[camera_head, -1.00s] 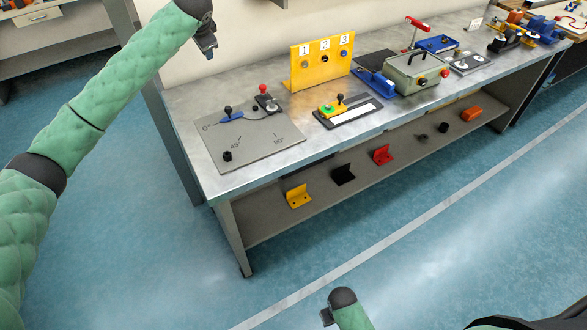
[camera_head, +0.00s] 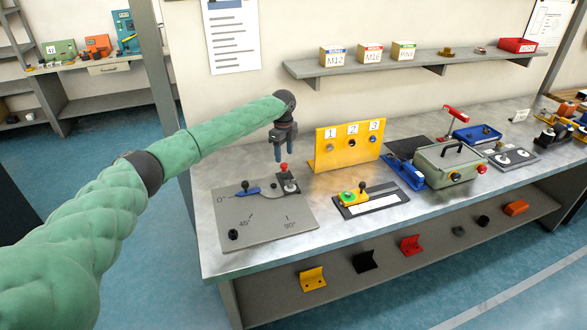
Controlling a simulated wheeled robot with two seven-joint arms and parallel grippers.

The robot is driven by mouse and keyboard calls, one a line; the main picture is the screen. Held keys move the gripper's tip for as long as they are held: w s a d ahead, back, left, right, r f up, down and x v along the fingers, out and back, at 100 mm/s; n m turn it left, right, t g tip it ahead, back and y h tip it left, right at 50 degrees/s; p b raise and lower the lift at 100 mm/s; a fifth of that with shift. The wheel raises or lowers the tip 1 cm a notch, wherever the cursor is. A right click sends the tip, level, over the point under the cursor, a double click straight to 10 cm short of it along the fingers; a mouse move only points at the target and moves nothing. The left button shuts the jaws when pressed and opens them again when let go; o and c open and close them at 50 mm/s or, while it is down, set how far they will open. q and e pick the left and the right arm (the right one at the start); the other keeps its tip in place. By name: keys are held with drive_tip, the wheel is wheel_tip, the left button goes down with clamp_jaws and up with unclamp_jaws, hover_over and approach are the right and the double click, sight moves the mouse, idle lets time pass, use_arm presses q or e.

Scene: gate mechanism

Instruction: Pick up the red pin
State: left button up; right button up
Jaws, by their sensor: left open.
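The red pin (camera_head: 284,168) is a small red knob standing upright on a dark block (camera_head: 288,184) at the back right of a grey plate (camera_head: 265,217). The plate is marked 0°, 45° and 90° and carries a blue lever (camera_head: 247,192) with a black knob. My left gripper (camera_head: 285,154) hangs with its fingers pointing down, just above the red pin. It is open and looks empty, and a gap to the pin shows. The pin's lower part is hidden in the block. My right gripper is out of view.
A yellow panel numbered 1, 2, 3 (camera_head: 350,145) stands right of the gripper. A fixture with a green button (camera_head: 348,198) lies in front of it. A green-grey box (camera_head: 450,164) is further right. A shelf (camera_head: 415,64) hangs on the wall above.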

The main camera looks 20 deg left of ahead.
sight(284, 164)
use_arm(q)
drive_tip(key=shift+s+a+r+m, duration=0.1)
drive_tip(key=shift+s+m, duration=0.05)
drive_tip(key=shift+m, duration=0.55)
drive_tip(key=shift+w+d+f, duration=0.2)
drive_tip(key=shift+d+f, duration=0.05)
drive_tip(key=shift+f, duration=0.25)
drive_tip(key=shift+s+a+f+p, duration=0.1)
drive_tip(key=shift+a+f+p, duration=0.05)
drive_tip(key=shift+f+p, duration=0.5)
drive_tip(key=shift+f, duration=0.3)
drive_tip(key=f+p, duration=0.3)
drive_tip(key=f, duration=0.1)
drive_tip(key=shift+s+f, duration=0.15)
drive_tip(key=shift+s, duration=0.05)
drive_tip(key=shift+f, duration=0.4)
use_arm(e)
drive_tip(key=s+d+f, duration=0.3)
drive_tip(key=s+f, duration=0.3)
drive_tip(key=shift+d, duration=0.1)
